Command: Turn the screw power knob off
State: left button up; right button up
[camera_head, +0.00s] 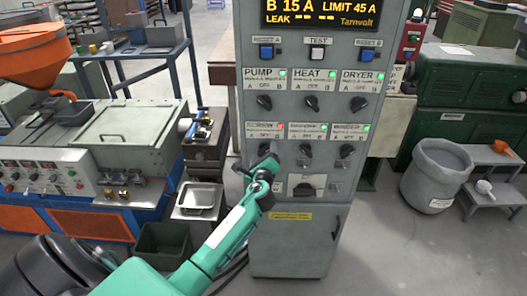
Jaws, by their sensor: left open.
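The grey control cabinet (300,225) stands in the middle of the head view. The dark knob (264,150) under that plate is partly covered by my left gripper (262,165). That gripper is at the panel's left side, just below the knob, and open; I cannot tell whether it touches the knob. My right gripper is not in view.
PUMP (264,102), HEAT (312,102) and DRYER (359,104) knobs sit in the row above. Two more lower knobs, the middle (306,150) and right (346,151), are close by. A grey machine (130,130) stands left, a grey bin (437,172) right.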

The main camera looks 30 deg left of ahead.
pick_arm(q)
jog(key=shift+w+a, duration=0.1)
jog(key=shift+w, duration=0.05)
jog(key=c, duration=1)
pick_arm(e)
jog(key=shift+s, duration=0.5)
